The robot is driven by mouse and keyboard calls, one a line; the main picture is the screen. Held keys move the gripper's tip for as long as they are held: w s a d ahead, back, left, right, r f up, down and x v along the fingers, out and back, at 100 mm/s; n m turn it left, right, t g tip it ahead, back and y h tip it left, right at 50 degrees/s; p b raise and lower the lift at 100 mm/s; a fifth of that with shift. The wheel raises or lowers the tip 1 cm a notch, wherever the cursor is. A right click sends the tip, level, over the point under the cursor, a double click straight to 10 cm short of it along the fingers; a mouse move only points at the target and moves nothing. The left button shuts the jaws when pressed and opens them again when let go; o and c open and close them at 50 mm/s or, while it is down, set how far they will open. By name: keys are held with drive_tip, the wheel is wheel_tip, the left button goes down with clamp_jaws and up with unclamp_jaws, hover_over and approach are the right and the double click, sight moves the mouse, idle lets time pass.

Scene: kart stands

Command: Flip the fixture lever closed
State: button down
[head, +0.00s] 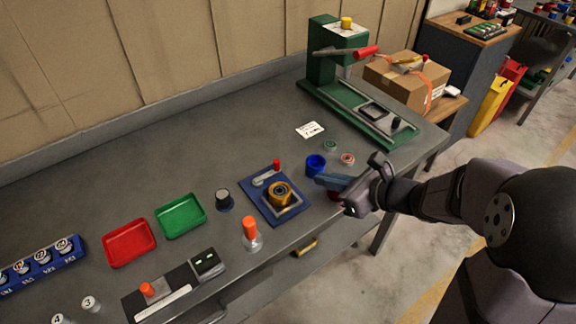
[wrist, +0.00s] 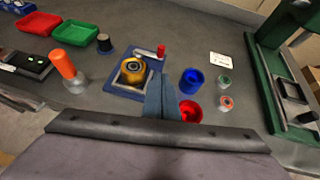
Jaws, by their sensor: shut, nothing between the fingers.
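The fixture is a blue plate (head: 257,197) with a brass-coloured ring part (head: 281,193) in a grey bracket on it. Its grey lever (head: 265,179) with a red knob (head: 277,164) lies along the plate's back side, apart from the ring; the knob also shows in the wrist view (wrist: 161,50). My gripper (head: 318,180) is shut and empty, to the right of the fixture, with blue fingers pointing toward it. In the wrist view the fingers (wrist: 160,80) cover the plate's right front corner; I cannot tell any contact.
A blue cup (head: 315,164) stands just behind my fingers, and a red cup (wrist: 190,111) lies close to their right. A clear bottle with an orange top (head: 251,233) stands in front of the fixture. A green press (head: 330,65) stands at back right. Bench behind the fixture is clear.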

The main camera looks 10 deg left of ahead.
idle(0.5)
approach(279, 164)
drive_tip(key=f, duration=0.2)
drive_tip(key=a+f, duration=0.1)
drive_tip(key=shift+w+a+f+p, duration=0.15)
drive_tip(key=shift+w+p, duration=0.1)
drive_tip(key=shift+p, duration=0.15)
drive_tip(key=shift+w+a+p, duration=0.55)
drive_tip(key=shift+w+a, duration=0.1)
drive_tip(key=shift+a, duration=0.2)
drive_tip(key=shift+w+a, duration=0.55)
drive_tip(key=shift+a, duration=0.1)
